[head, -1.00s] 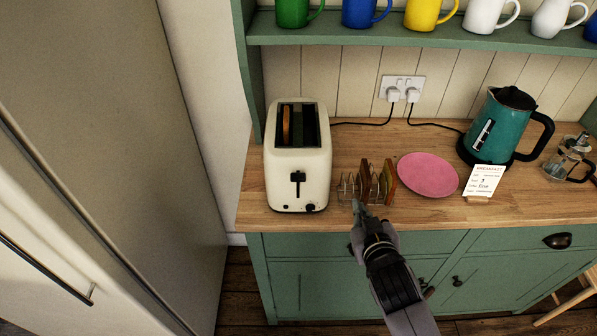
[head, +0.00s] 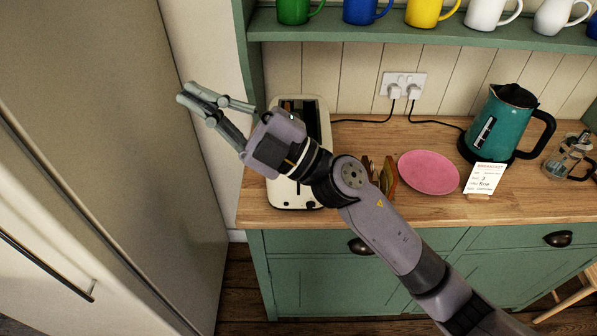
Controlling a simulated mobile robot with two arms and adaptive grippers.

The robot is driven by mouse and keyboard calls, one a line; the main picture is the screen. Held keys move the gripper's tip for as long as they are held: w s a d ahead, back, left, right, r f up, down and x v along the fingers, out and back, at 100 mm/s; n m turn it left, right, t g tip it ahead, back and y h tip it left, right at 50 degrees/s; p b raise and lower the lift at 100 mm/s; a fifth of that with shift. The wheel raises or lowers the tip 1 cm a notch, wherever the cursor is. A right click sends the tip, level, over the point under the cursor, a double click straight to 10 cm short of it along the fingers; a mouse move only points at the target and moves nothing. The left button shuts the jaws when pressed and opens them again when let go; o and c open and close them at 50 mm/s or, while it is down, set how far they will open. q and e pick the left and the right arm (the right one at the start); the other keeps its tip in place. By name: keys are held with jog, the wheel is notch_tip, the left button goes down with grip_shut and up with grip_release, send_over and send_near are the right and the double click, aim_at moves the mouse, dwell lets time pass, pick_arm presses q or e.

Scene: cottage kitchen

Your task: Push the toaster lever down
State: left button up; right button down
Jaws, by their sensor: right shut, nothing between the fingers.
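The cream toaster (head: 291,197) stands at the left end of the wooden counter. My right arm crosses in front of it and hides its middle, including the lever on its front. Parts of its top and lower front still show. My right gripper (head: 186,92) is raised, with its fingers pointing to the upper left, beyond the toaster's left side in the picture. It is shut and holds nothing. My left gripper is out of view.
A toast rack (head: 388,175) with slices is partly behind my arm. A pink plate (head: 428,172), a breakfast card (head: 484,178), a teal kettle (head: 496,125) and a glass press (head: 567,157) stand to the right. A tall fridge-like unit (head: 110,130) is at left.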

jog(key=s+a+f+n+g+h, duration=0.35)
jog(key=s+a+n+g, duration=0.2)
jog(key=n+g, duration=0.3)
notch_tip(320, 180, down, 10)
jog(key=d+n+h, duration=0.1)
jog(key=n+h, duration=0.1)
jog(key=h, duration=0.7)
jog(key=w+d+m+t+h, duration=0.1)
jog(key=w+d+t+h, duration=0.2)
jog(key=w+d+h, duration=0.2)
jog(key=w+d+f+m+t+h, duration=0.1)
jog(key=w+d+h, duration=0.5)
jog(key=d, duration=0.6)
jog(key=shift+w+f+m+t, duration=0.15)
jog(key=shift+w+m+t, duration=0.3)
jog(key=shift+w+t, duration=0.5)
jog(key=shift+f, duration=0.1)
jog(key=b+x, duration=0.1)
jog(key=x, duration=0.6)
jog(key=shift+b, duration=0.3)
